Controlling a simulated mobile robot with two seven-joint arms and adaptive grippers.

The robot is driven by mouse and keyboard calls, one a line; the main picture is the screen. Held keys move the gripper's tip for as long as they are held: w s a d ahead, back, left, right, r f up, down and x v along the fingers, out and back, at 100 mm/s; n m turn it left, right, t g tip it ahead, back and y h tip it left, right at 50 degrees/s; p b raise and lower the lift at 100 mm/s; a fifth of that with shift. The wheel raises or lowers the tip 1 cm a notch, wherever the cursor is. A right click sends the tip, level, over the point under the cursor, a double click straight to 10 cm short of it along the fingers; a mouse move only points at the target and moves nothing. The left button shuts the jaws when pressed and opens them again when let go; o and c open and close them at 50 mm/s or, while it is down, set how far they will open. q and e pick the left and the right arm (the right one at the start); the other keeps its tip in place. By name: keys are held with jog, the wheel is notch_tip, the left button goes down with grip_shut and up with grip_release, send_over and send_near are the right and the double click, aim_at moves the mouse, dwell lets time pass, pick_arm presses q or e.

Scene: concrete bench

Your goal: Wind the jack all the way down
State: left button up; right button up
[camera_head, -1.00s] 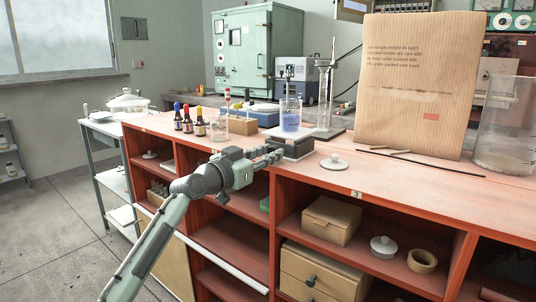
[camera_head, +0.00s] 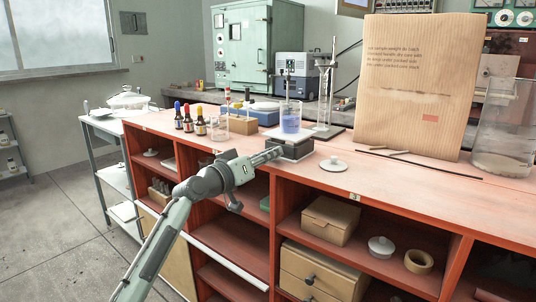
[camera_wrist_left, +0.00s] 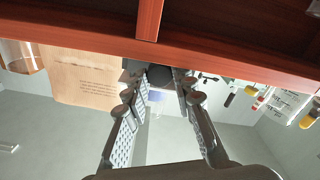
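The jack (camera_head: 292,149) is a low dark block with a light top plate near the bench's front edge. A beaker of blue liquid (camera_head: 290,121) stands on it. My left gripper (camera_head: 279,153) reaches from the left to the jack's front side. In the left wrist view, its two fingers (camera_wrist_left: 160,76) stand apart on either side of a dark round knob (camera_wrist_left: 159,74). Narrow gaps seem to show, but whether the pads touch it is hard to tell. The jack's inner mechanism is hidden. My right gripper is out of view.
Open shelves lie below.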

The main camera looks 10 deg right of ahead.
pick_arm(q)
jog(key=o, duration=0.5)
jog(key=shift+c, duration=0.2)
jog(key=m+b, duration=0.2)
jog(key=m, duration=0.1)
jog(key=shift+f, duration=0.2)
jog(key=shift+m+b, duration=0.45)
jog(key=shift+m, duration=0.75)
jog(key=v, duration=0.8)
jog(key=s+a+f+n+y, duration=0.1)
jog(key=s+a+f+y, duration=0.1)
jog(key=a+f, duration=0.3)
jog(key=s+a+f+n+g+y+p, duration=0.1)
jog(key=s+a+f+n+y, duration=0.1)
jog(key=f, duration=1.1)
jog(key=s+a+f+n+y, duration=0.2)
jog(key=s+a+f+y, duration=0.1)
jog(key=a+f, duration=0.4)
notch_tip(320, 180, down, 3)
jog(key=shift+s+a+r+g+p, duration=0.1)
jog(key=shift+s+a+g+p, duration=0.25)
jog(key=shift+s, duration=0.2)
